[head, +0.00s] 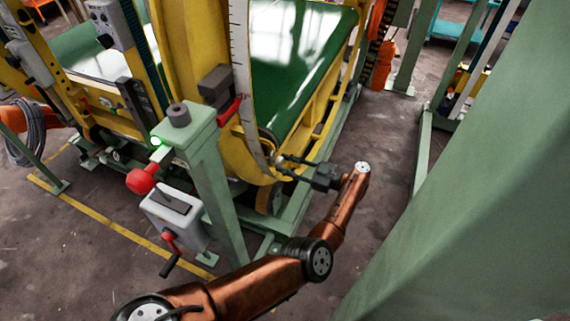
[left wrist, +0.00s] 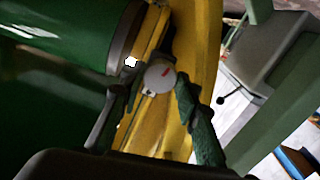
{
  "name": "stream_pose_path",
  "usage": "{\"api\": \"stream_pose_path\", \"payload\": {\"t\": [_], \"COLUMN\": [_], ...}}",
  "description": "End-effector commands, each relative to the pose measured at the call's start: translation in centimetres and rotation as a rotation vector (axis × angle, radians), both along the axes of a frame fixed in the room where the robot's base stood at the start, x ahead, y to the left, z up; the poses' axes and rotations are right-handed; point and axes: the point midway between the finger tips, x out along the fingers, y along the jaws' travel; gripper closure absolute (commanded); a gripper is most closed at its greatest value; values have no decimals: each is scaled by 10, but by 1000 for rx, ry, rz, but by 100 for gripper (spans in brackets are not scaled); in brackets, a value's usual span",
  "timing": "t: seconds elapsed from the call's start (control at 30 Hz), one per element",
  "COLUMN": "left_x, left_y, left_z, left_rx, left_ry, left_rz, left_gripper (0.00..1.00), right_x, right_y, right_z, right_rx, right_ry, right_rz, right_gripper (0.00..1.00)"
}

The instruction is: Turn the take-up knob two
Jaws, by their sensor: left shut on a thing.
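The take-up knob (left wrist: 160,75) is a pale grey round disc with a red mark, on the yellow frame beside the end of a green roller or belt in the left wrist view. My left gripper (head: 282,160) reaches the lower edge of the yellow ring in the head view. In the left wrist view its two dark fingers stand on either side of the knob, and the gripper is shut on it. My right gripper is not in view.
A large green panel (head: 480,190) fills the right side. Grey floor lies between.

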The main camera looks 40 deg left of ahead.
Motion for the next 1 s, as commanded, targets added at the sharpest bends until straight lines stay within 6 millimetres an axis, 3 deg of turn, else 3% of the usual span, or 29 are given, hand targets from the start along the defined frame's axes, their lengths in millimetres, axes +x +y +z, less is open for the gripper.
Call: {"api": "stream_pose_path", "payload": {"t": [0.27, 0.6, 1.0], "left_x": [0, 0, -1], "left_y": [-1, -1, -1], "left_z": [-1, -1, -2], "left_rx": [-64, -140, -220], "left_ry": [257, 572, 907], "left_rz": [-2, -1, -1], "left_gripper": [94, 94, 94], "right_x": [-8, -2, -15], "right_y": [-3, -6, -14], "right_z": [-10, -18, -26], "right_rx": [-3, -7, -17], "right_ry": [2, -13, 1], "right_rz": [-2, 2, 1], "right_gripper": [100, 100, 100]}}
